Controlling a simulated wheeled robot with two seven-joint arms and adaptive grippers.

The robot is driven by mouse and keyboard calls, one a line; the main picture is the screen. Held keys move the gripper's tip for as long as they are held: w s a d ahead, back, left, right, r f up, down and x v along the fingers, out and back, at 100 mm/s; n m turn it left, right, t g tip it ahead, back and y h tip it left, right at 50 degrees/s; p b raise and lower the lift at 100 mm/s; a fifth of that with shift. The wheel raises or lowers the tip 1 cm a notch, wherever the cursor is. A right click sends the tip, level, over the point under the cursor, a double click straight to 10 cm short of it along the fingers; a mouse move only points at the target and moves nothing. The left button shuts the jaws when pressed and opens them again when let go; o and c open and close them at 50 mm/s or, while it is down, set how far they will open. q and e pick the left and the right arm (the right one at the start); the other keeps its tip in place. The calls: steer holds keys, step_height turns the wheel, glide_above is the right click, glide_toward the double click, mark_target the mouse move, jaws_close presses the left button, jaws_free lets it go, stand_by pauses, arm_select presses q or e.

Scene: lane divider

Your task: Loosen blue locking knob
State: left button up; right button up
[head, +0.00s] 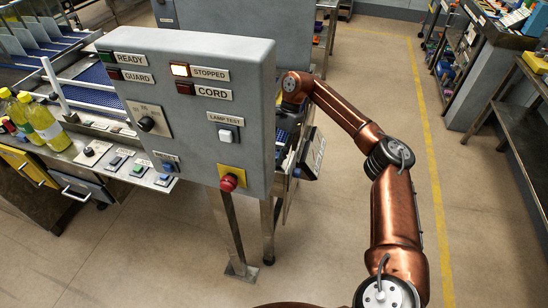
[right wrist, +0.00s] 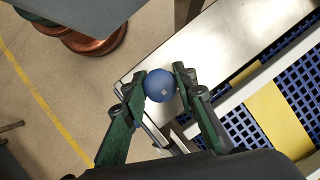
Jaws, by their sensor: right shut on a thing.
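The blue locking knob (right wrist: 160,86) shows in the right wrist view as a round blue ball at the corner of a metal plate. My right gripper (right wrist: 161,88) is shut on it, with one green fingertip touching each side. In the head view my copper right arm reaches behind the grey control panel (head: 205,110). That panel hides the right gripper and the knob there. My left gripper is in neither view.
A blue mesh conveyor belt (right wrist: 306,88) runs beside the metal plate (right wrist: 205,48). Yellow bottles (head: 40,122) stand at the left.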

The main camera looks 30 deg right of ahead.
steer(key=shift+f+n+b, duration=0.15)
steer(key=shift+n+b, duration=0.15)
steer(key=shift+n, duration=0.3)
steer(key=o, duration=1.2)
steer(key=shift+g, duration=0.3)
steer(key=shift+c, duration=0.2)
steer(key=v, duration=1.2)
steer(key=shift+s+a, duration=0.1)
steer(key=shift+a, duration=0.05)
